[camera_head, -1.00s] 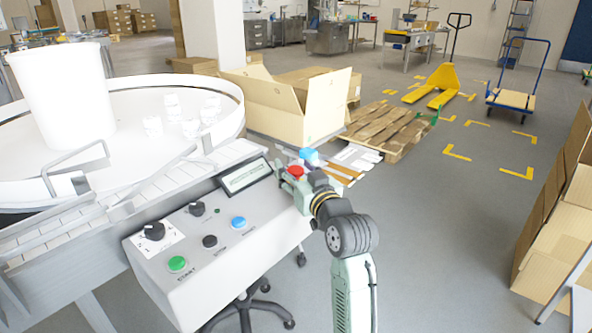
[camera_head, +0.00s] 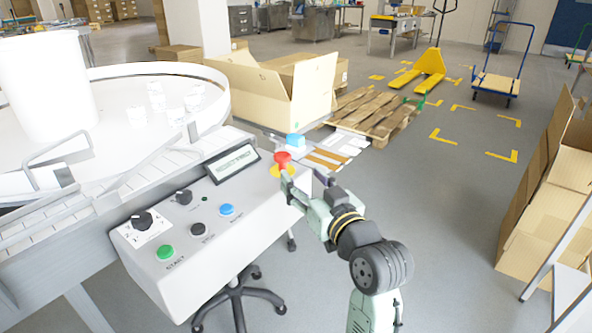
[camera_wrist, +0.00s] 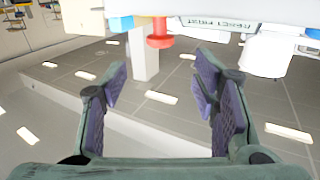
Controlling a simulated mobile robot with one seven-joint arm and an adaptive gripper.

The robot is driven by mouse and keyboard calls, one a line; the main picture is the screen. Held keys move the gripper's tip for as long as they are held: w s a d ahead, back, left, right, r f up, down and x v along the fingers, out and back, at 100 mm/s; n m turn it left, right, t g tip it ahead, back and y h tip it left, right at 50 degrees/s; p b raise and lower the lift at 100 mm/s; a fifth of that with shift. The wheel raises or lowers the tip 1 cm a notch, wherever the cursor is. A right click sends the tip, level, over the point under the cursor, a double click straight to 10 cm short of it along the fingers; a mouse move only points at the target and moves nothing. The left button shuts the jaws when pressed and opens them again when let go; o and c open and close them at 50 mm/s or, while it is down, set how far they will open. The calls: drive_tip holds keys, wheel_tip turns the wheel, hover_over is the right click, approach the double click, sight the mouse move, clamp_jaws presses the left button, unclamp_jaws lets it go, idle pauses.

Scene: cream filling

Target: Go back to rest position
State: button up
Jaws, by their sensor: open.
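My gripper (camera_head: 306,188) is at the right end of the white control panel (camera_head: 190,225), beside the red emergency button (camera_head: 282,159) on its yellow base. In the wrist view my gripper (camera_wrist: 158,100) has its two fingers spread wide apart with nothing between them. The red button (camera_wrist: 159,33) shows there beyond the fingertips, apart from them, near the top edge. The panel also carries a green button (camera_head: 165,252), a black button (camera_head: 198,229), a blue button (camera_head: 227,210), dark knobs and a small display (camera_head: 233,162).
A round white turntable (camera_head: 120,110) with a large white bucket (camera_head: 47,88) and small cups stands at left. An open cardboard box (camera_head: 270,95) and a wooden pallet (camera_head: 378,117) stand behind the panel. Stacked cardboard (camera_head: 550,190) is at far right. The grey floor (camera_head: 440,215) between is clear.

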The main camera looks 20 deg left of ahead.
drive_tip(key=shift+s+d, duration=0.25)
drive_tip(key=shift+s, duration=0.05)
